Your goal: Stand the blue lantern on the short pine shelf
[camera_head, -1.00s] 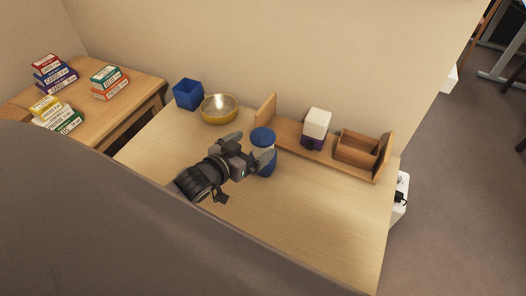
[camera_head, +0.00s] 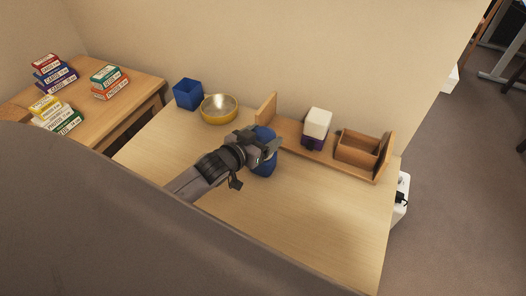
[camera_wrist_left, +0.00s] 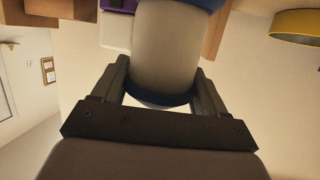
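The blue lantern (camera_head: 264,168) stands on the desk in front of the shelf. It has a blue cap and base with a pale middle, and the gripper covers part of it. In the left wrist view the lantern (camera_wrist_left: 165,50) sits between the two fingers, its sides close to both. My left gripper (camera_head: 264,142) is around the lantern; whether the fingers press on it I cannot tell. The low pine shelf (camera_head: 288,129), with upright end boards, stands behind it along the wall. My right gripper is not in view.
On the shelf are a white-and-purple item (camera_head: 316,124) and an open wooden box (camera_head: 356,150). The shelf's left part is bare. A yellow bowl (camera_head: 219,108) and a blue box (camera_head: 188,94) stand at the desk's back left. The desk's right front (camera_head: 330,215) is clear.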

